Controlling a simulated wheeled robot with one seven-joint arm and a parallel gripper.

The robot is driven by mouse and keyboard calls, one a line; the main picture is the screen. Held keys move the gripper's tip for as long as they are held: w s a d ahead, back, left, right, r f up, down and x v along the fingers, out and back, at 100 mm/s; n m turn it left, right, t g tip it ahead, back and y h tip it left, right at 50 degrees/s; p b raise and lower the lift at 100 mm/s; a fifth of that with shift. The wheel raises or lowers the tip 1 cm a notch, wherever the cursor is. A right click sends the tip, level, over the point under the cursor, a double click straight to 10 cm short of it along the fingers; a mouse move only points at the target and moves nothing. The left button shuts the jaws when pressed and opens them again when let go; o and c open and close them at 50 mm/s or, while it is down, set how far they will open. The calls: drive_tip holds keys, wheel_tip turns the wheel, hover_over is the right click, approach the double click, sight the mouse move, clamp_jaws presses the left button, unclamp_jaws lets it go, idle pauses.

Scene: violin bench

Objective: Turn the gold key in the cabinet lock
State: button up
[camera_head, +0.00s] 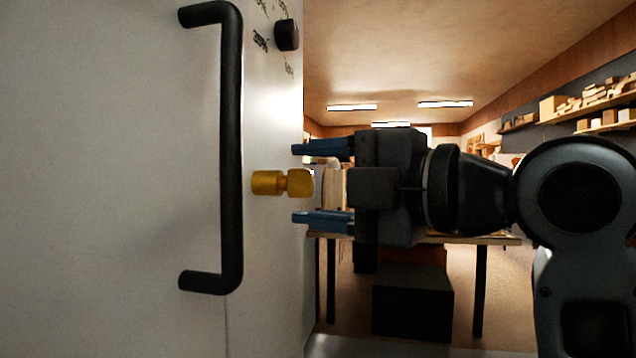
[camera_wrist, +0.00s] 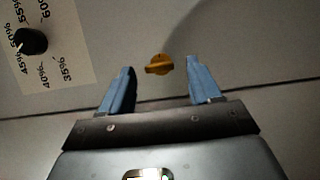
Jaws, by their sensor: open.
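The gold key (camera_head: 298,182) sticks out of the front of the pale cabinet (camera_head: 110,180), to the right of its black handle. In the wrist view the gold key (camera_wrist: 159,65) lies beyond the fingertips, roughly midway between them. My gripper (camera_head: 298,183) is open and empty, with one blue finger above the key's height and one below it in the head view. The fingertips point at the cabinet face. The wrist view shows my gripper (camera_wrist: 160,75) with a clear gap around the key and no finger touching it. The keyhole is hidden behind the key.
A long black handle (camera_head: 232,150) stands out from the cabinet left of the key. A black dial knob (camera_head: 287,35) with printed percentages is above; it also shows in the wrist view (camera_wrist: 31,41). Behind are a workbench (camera_head: 480,239) and wall shelves (camera_head: 600,128).

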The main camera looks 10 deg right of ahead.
drive_tip(key=p+v, duration=0.1)
drive_tip(key=v, duration=0.6)
drive_tip(key=s+d+f+m+t+h, duration=0.1)
drive_tip(key=d+f+m+t+h, duration=0.15)
drive_tip(key=f+m, duration=0.75)
drive_tip(key=d+f+m+t+h, duration=0.2)
drive_tip(key=d+f+m+h, duration=0.15)
drive_tip(key=f+m, duration=0.6)
drive_tip(key=s+d+f+m+g+h, duration=0.1)
drive_tip(key=s+d+f+m+h, duration=0.15)
drive_tip(key=s+f, duration=0.65)
drive_tip(key=s+d+f+m+h, duration=0.1)
drive_tip(key=s+f+m+h, duration=0.3)
drive_tip(key=s+f, duration=0.45)
drive_tip(key=s+d+f+m+g, duration=0.1)
drive_tip(key=s+g, duration=0.1)
drive_tip(key=s, duration=1.3)
wheel_tip(320, 180, up, 23)
drive_tip(key=p, duration=2.4)
